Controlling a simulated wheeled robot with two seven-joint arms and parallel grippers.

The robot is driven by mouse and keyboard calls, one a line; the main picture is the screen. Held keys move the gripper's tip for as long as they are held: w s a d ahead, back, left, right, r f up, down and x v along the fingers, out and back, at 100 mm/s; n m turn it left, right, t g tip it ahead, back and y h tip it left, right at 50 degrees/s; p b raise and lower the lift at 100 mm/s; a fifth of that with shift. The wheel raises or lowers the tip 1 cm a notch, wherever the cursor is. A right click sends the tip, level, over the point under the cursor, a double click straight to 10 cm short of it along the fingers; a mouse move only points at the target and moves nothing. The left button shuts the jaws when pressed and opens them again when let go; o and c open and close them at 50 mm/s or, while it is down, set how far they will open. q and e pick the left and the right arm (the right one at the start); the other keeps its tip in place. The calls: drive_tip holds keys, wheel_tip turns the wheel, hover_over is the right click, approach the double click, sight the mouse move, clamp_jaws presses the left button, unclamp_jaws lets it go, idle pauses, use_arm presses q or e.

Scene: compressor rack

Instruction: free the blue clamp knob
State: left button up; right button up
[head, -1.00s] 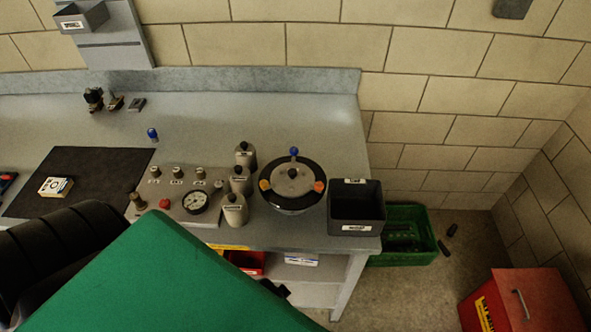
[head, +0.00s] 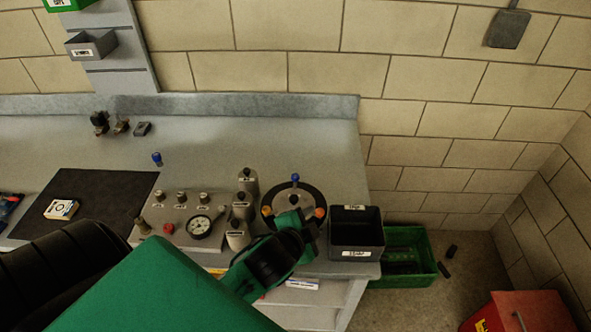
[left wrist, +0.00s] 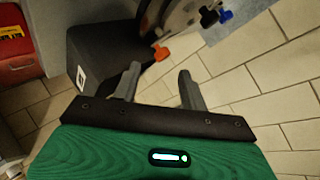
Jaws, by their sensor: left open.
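The blue clamp knob (head: 295,178) stands at the far rim of a round dark-rimmed vessel (head: 273,195) on the bench. Orange knobs sit at the vessel's left (head: 267,211) and right (head: 319,212) sides. My left gripper (head: 301,222) is over the vessel's near right part, close to the right orange knob, and hides some of the lid. In the left wrist view its two fingers (left wrist: 157,84) are apart with nothing between them. That view also shows the blue knob (left wrist: 225,15) beyond the fingertips, and an orange knob (left wrist: 161,53) nearer them. My right gripper is out of view.
A black bin (head: 357,252) stands close right of the vessel. Grey bottles (head: 240,207) and a gauge panel (head: 185,222) stand to its left. A small blue-topped part (head: 157,159) is farther left. A green crate (head: 408,274) is on the floor.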

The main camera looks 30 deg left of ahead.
use_arm(q)
drive_tip(key=w+d+r+m+t+h, duration=0.3)
drive_tip(key=w+r+m+t, duration=0.15)
drive_tip(key=r+m, duration=0.3)
drive_tip(key=w+d+r+m+t+h, duration=0.3)
drive_tip(key=w+d+r+m+h, duration=0.15)
drive_tip(key=r+m, duration=0.3)
drive_tip(key=d+r+m+g+h, duration=0.2)
drive_tip(key=d+r+m+h, duration=0.3)
drive_tip(key=m+h, duration=0.45)
drive_tip(key=m+g+y, duration=1.6)
drive_tip(key=m+g, duration=0.2)
drive_tip(key=m, duration=1.7)
approach(295, 175)
drive_tip(key=shift+n, duration=0.25)
wheel_tip(295, 175, down, 7)
drive_tip(key=p, duration=0.4)
drive_tip(key=shift+s+d+r, duration=0.1)
drive_tip(key=shift+s+r, duration=0.05)
drive_tip(key=shift+f+p, duration=0.4)
drive_tip(key=shift+f, duration=0.3)
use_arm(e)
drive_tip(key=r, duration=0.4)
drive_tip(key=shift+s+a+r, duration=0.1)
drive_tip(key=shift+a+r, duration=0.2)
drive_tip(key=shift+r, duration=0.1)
